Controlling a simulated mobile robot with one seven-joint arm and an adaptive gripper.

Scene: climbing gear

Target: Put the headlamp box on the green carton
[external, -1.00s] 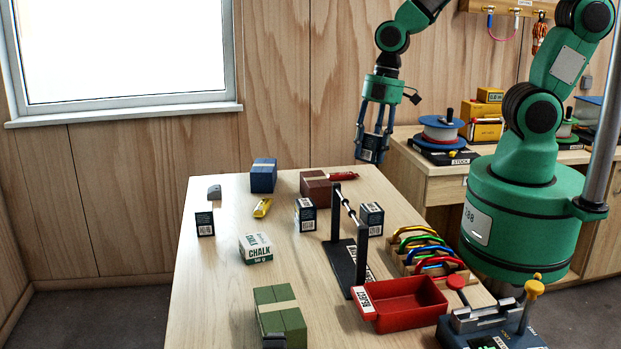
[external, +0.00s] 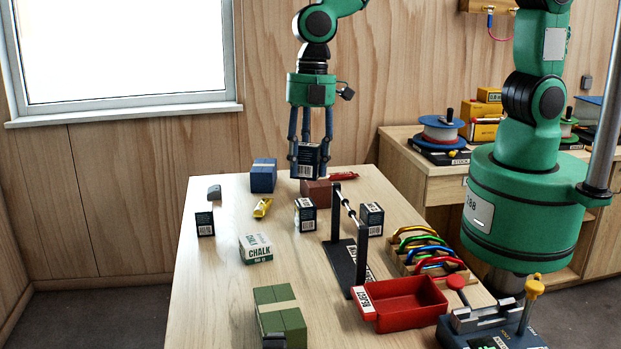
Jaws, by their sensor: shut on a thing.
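My gripper (external: 309,157) is shut on a small dark box with a white barcode label (external: 310,156), taken as the headlamp box; its print is too small to read. The green carton (external: 272,296) with a pale tape band sits at the near end of the table, well away from my gripper.
Similar dark boxes stand at left (external: 204,224), middle (external: 305,215) and right (external: 371,219). A chalk box (external: 256,249), blue carton (external: 263,176), brown carton (external: 315,190), black bar stand (external: 346,262), red tray (external: 404,301) and carabiner rack (external: 432,255) occupy the table.

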